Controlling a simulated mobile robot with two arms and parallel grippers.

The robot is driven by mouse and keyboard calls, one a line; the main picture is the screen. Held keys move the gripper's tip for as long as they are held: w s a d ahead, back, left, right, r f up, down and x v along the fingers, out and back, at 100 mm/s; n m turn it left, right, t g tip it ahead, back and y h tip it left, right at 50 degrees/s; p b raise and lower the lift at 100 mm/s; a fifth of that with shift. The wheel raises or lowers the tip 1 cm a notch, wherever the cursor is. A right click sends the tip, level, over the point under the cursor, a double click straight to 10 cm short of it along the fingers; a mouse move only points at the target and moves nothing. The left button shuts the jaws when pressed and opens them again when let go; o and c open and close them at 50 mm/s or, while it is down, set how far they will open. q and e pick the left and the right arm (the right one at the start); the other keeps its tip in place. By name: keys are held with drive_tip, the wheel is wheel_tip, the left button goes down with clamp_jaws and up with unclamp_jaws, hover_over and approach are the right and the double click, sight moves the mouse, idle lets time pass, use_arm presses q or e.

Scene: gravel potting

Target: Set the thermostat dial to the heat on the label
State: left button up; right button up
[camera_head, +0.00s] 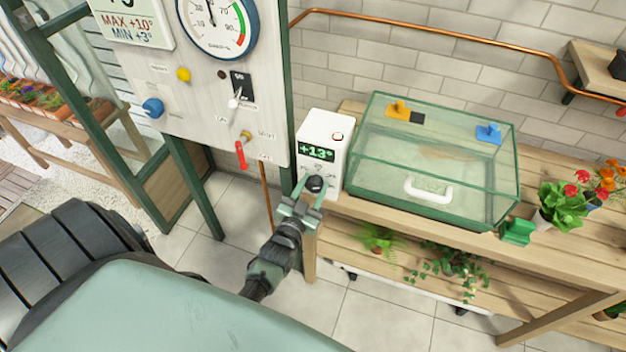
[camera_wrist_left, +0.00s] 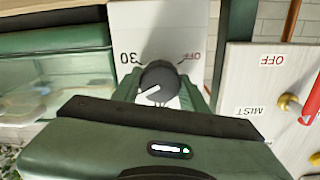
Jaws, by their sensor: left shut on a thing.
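The thermostat (camera_head: 330,134) is a white box on the wooden bench, left of the glass propagator. Its green display reads +13°. Its dark round dial (camera_head: 316,184) sits low on the front face. My left gripper (camera_head: 305,193) is shut on the dial. In the left wrist view the dial (camera_wrist_left: 158,84) shows a white pointer mark between the fingers, with "30" and an upside-down "OFF" printed on the white face (camera_wrist_left: 160,28) around it. I cannot make out a heat label. My right gripper is not in view.
The glass propagator (camera_head: 398,207) with a white handle stands right of the thermostat. A control panel (camera_head: 200,110) with a gauge, knobs, a switch and a red-handled valve (camera_head: 240,154) is to the left. Potted flowers (camera_head: 560,208) stand at the bench's right.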

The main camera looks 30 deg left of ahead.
use_arm(q)
drive_tip(key=m, duration=0.5)
drive_tip(key=shift+d+f+m, duration=0.1)
drive_tip(key=shift+f+m, duration=0.05)
drive_tip(key=shift+m, duration=0.15)
drive_tip(key=m+b, duration=0.1)
drive_tip(key=m, duration=0.4)
drive_tip(key=shift+b, duration=0.3)
drive_tip(key=shift+m, duration=0.4)
drive_tip(key=o, duration=1.4)
